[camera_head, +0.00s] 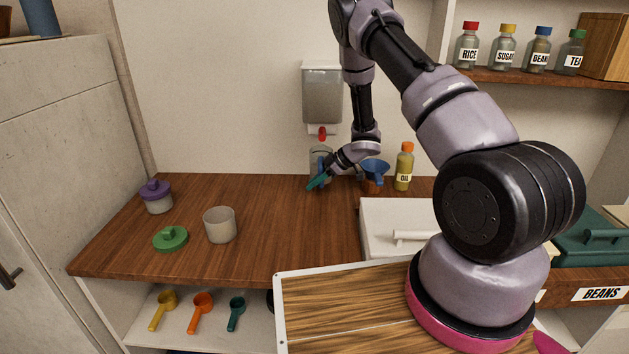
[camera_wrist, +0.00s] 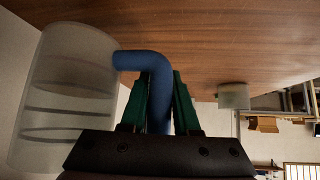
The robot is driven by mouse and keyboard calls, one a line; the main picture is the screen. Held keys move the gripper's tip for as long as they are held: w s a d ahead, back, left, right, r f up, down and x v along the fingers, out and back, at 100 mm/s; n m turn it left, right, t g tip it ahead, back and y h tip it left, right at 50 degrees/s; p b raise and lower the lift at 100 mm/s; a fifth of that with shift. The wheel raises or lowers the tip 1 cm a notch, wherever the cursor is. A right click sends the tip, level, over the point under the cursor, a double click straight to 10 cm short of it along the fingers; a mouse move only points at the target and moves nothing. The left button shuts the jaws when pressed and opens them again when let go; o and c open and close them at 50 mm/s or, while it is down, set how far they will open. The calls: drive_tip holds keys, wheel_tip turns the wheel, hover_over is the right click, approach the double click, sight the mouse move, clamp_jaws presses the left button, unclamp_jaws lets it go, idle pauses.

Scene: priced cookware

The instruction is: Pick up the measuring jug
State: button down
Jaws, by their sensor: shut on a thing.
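The measuring jug (camera_head: 317,158) is a clear, see-through vessel at the back of the wooden counter, below a wall dispenser. In the wrist view the jug (camera_wrist: 62,105) is on the left, with dark bands round it and a blue handle (camera_wrist: 143,62). My gripper (camera_head: 318,181) has teal fingers and is beside the jug in the head view. In the wrist view my gripper (camera_wrist: 160,90) is shut on the blue handle, one finger on each side. The jug is partly hidden by my gripper in the head view. I cannot tell whether its base touches the counter.
A dispenser (camera_head: 322,95) with a red tap (camera_head: 322,132) hangs just above the jug. A blue funnel (camera_head: 375,170) on a jar and an oil bottle (camera_head: 404,167) stand to the right. A grey cup (camera_head: 220,225), green lid (camera_head: 170,239) and purple-lidded jar (camera_head: 157,197) are left. The counter's middle is clear.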

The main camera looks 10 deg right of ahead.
drive_tip(key=s+a, duration=0.1)
drive_tip(key=s, duration=0.3)
drive_tip(key=s+a, duration=0.1)
drive_tip(key=s, duration=0.9)
drive_tip(key=shift+s+a, duration=0.1)
drive_tip(key=shift+a, duration=0.3)
drive_tip(key=shift+s, duration=0.1)
